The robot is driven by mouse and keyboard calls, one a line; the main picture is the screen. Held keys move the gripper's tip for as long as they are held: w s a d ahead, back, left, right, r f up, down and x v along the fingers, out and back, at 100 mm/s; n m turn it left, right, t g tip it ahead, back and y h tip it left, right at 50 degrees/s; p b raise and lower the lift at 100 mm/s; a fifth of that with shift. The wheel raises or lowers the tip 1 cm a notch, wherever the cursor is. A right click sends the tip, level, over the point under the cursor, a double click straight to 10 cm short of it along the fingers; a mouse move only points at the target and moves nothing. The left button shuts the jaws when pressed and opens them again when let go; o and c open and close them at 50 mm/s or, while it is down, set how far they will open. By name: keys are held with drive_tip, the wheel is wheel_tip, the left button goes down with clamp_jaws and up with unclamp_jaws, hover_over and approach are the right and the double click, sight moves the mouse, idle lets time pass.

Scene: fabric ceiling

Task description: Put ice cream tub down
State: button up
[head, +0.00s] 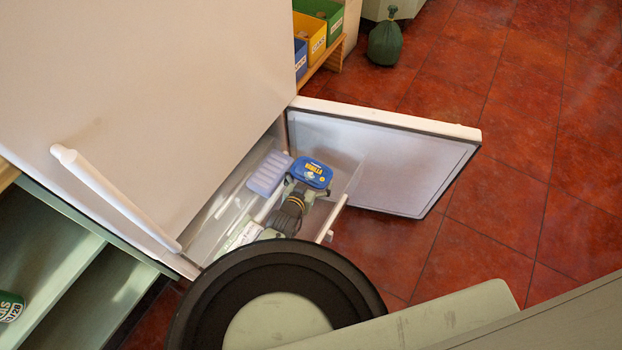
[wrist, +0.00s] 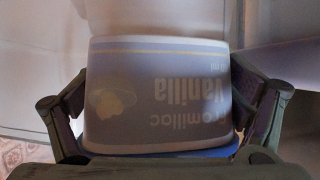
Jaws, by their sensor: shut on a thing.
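The ice cream tub (head: 312,172) has a blue lid with yellow "Vanilla" lettering and is in or just above the open freezer drawer (head: 345,190) in the head view. In the wrist view the tub (wrist: 160,95) fills the middle, its label upside down. My gripper (wrist: 160,110) is shut on the tub, with a finger on each side of it. In the head view my gripper (head: 298,188) reaches the tub from the near side. The tub's underside is hidden, so I cannot tell whether it touches the drawer floor.
A pale lilac ribbed item (head: 269,173) lies in the drawer left of the tub. A white-and-green package (head: 243,236) lies at the drawer's near end. The open freezer door (head: 380,160) stands to the right. Coloured bins (head: 312,35) sit behind the fridge.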

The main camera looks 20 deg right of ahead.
drive_tip(key=o, duration=1.1)
drive_tip(key=shift+f, duration=0.1)
drive_tip(key=shift+r+p, duration=0.3)
drive_tip(key=shift+p, duration=0.05)
drive_tip(key=b+v, duration=0.1)
drive_tip(key=v, duration=1.1)
drive_tip(key=shift+f+b, duration=0.15)
drive_tip(key=shift+b, duration=0.15)
